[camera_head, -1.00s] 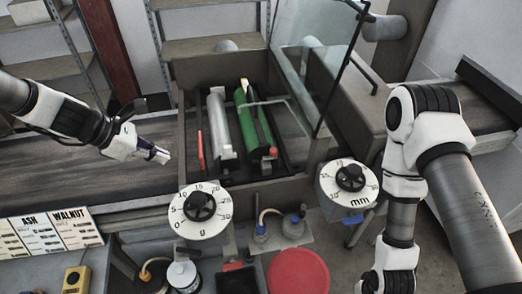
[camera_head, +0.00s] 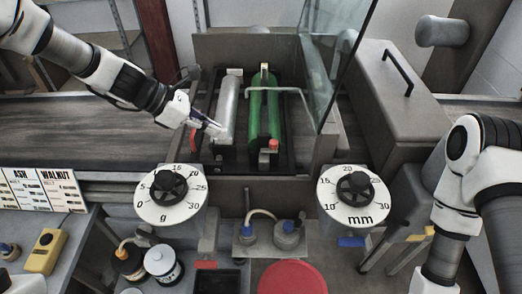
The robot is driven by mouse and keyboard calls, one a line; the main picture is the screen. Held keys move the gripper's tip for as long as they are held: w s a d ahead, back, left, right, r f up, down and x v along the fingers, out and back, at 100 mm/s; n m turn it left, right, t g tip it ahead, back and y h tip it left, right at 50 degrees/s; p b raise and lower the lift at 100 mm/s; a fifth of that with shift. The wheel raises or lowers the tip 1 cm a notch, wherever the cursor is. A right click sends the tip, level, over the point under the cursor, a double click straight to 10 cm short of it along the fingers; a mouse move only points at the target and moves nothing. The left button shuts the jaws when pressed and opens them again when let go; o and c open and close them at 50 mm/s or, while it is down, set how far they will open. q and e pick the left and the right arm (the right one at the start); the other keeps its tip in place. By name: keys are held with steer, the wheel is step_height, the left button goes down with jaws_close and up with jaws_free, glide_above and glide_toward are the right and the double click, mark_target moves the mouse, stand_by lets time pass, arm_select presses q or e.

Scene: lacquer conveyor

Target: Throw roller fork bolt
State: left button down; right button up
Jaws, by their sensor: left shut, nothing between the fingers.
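An open machine housing holds a silver roller (camera_head: 228,112) and a green roller (camera_head: 265,110) side by side, both running front to back. A red upright piece (camera_head: 192,140) stands left of the silver roller, partly behind my gripper. A small red knob (camera_head: 273,144) sits at the front end of the green roller. I cannot tell which red piece is the roller fork bolt. My left gripper (camera_head: 214,127) is shut and empty, its tips overlapping the silver roller's left side in the head view. I cannot tell whether they touch. My right gripper is out of view; only its arm shows at right.
A raised glass guard (camera_head: 340,65) stands at the housing's right. Two dials, g (camera_head: 171,195) and mm (camera_head: 355,196), are on the front. A dark conveyor belt (camera_head: 75,126) runs left. Jars, hoses and a red round lid (camera_head: 292,277) are below.

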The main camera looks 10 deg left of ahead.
arm_select(q)
steer(key=p, duration=0.1)
glide_above(259, 156)
steer(key=a, duration=0.1)
steer(key=f, duration=0.6)
steer(key=shift+s+f, duration=0.2)
steer(key=shift+f, duration=0.15)
steer(key=shift+d, duration=0.45)
steer(key=shift+w+f, duration=0.1)
